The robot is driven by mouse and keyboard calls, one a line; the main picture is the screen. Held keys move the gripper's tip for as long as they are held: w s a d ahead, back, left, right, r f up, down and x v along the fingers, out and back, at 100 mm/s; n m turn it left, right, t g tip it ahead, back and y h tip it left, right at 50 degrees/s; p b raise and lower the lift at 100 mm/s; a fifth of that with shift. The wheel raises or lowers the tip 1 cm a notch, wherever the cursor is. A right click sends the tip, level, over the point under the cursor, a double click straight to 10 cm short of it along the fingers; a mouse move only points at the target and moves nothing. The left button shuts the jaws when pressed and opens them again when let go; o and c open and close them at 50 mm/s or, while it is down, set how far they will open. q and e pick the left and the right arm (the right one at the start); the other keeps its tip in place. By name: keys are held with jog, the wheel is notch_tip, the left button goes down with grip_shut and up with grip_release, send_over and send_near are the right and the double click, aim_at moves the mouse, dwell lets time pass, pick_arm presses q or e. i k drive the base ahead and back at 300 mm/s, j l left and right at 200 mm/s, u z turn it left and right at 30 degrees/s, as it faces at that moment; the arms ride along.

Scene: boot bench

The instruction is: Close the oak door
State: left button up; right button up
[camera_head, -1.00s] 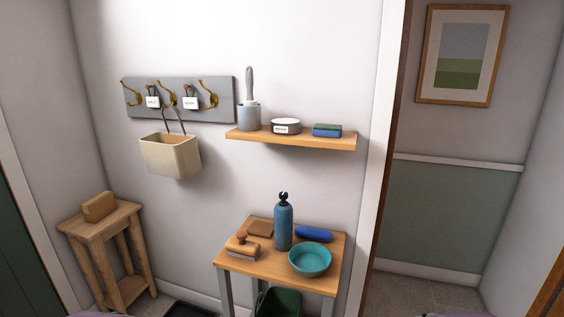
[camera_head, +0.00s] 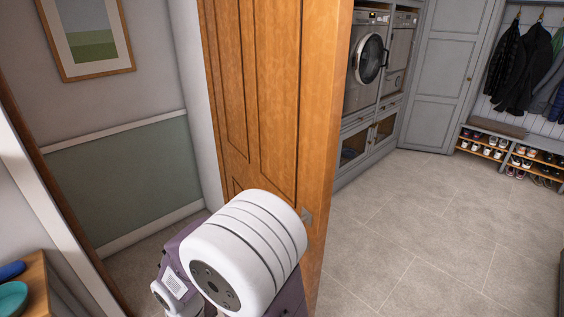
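The oak door (camera_head: 277,95) stands open in the middle of the head view, its edge turned toward me. The doorway lies to its left, with a hallway wall behind. A small metal latch plate (camera_head: 307,217) shows on the door's edge. One of my arms, white and purple, is raised in front of the door's lower part and hides some of it. I cannot tell whether it touches the door. Neither gripper shows in the view.
The door frame (camera_head: 62,205) is at the left, with the wooden table (camera_head: 38,285) and teal bowl (camera_head: 12,299) at the lower left edge. A washing machine (camera_head: 368,60) and shoe rack (camera_head: 512,152) stand farther back. The tiled floor (camera_head: 430,235) at right is clear.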

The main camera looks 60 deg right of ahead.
aim_at(280, 67)
jog(key=k+l+z, duration=0.1)
jog(key=l, duration=0.4)
jog(key=k+l, duration=0.15)
jog(key=l, duration=0.35)
jog(key=k+l+z, duration=0.15)
jog(key=l, duration=0.4)
jog(key=k+l, duration=0.1)
jog(key=l, duration=0.4)
jog(key=k+l+z, duration=0.15)
jog(key=l, duration=0.4)
jog(key=i+l, duration=0.1)
jog(key=l, duration=0.35)
jog(key=l+u, duration=0.1)
jog(key=l, duration=1.35)
jog(key=k, duration=0.05)
